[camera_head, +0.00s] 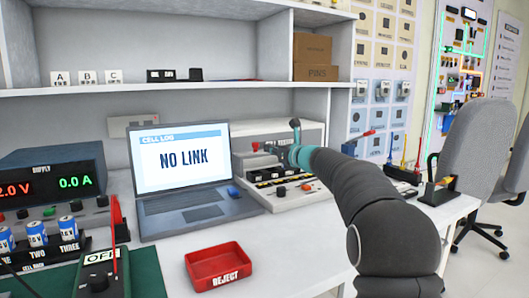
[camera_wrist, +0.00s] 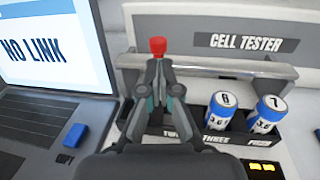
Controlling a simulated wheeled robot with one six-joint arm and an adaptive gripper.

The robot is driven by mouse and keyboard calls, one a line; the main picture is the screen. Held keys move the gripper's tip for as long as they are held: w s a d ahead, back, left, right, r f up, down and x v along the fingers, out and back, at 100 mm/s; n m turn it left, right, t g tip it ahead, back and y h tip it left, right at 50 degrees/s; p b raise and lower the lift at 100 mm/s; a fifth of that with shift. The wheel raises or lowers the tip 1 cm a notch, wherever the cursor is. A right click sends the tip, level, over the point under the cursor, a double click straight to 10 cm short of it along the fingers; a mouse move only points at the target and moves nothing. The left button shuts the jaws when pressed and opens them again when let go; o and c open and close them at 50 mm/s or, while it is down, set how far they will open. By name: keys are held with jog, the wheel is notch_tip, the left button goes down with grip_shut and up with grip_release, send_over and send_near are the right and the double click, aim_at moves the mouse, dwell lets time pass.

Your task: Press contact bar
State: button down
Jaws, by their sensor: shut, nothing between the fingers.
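The contact bar (camera_wrist: 225,68) is a pale metal bar across the cell tester (camera_head: 262,192), which carries a CELL TESTER label in the wrist view. A red knob (camera_wrist: 158,45) shows just beyond my fingertips at the bar's left end; it also shows in the head view (camera_head: 255,146). My gripper (camera_wrist: 158,64) is shut and empty, its tips close to the knob. I cannot tell whether they touch. In the head view my gripper (camera_head: 271,149) is small over the tester's back. Blue-and-white cells, 6 (camera_wrist: 222,118) and 7 (camera_wrist: 264,116), stand in the tester's slots below the bar. My fingers hide the slots to their left.
A laptop (camera_head: 185,175) reading NO LINK stands left of the tester, with a small blue block (camera_head: 234,191) on its right edge. A red REJECT tray (camera_head: 218,266) lies in front. Shelves (camera_head: 200,90) rise behind. White table is clear right of the tray.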

jog(key=b+v, duration=0.1)
jog(key=v, duration=0.8)
jog(key=shift+s+d, duration=0.1)
jog(key=shift+d, duration=0.05)
